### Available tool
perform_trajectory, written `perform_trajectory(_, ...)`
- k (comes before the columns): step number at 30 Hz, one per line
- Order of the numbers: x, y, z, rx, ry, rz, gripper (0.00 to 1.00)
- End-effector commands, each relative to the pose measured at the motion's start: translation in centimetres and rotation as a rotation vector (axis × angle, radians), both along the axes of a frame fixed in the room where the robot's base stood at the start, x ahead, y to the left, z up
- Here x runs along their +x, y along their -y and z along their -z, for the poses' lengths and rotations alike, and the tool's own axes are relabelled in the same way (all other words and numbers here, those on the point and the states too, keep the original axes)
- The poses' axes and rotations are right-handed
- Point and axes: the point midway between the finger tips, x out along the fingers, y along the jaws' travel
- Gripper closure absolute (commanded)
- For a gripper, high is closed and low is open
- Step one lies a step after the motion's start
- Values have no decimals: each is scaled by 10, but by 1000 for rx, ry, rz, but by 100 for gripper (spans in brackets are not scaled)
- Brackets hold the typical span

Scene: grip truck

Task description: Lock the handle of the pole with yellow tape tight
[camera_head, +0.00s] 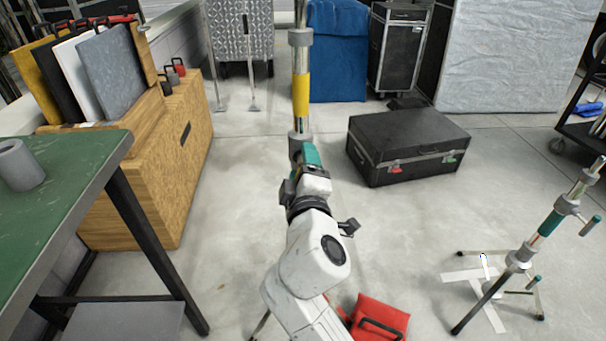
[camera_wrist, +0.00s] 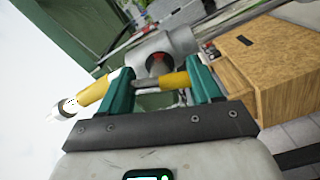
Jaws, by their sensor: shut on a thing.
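The pole with yellow tape (camera_head: 301,95) stands upright in the middle of the head view, a yellow band between grey collars. My gripper (camera_head: 308,158), with teal fingers, is at the pole's lower collar, and my arm hides the pole below it. In the wrist view my gripper (camera_wrist: 162,85) is shut on the handle (camera_wrist: 92,93).
A second pole with teal tape (camera_head: 549,224) stands on a tripod at right. A black case (camera_head: 410,143) and a red bag (camera_head: 378,318) lie on the floor. A green table (camera_head: 70,170) and a wooden box (camera_head: 165,165) are at left. Bare floor lies between.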

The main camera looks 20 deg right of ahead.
Motion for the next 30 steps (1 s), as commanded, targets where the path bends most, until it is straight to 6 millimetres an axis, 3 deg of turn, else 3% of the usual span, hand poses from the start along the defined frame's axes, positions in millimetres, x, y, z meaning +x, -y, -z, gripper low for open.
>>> perform_trajectory(30, 0, 0, 2, 856, 272, -1, 67)
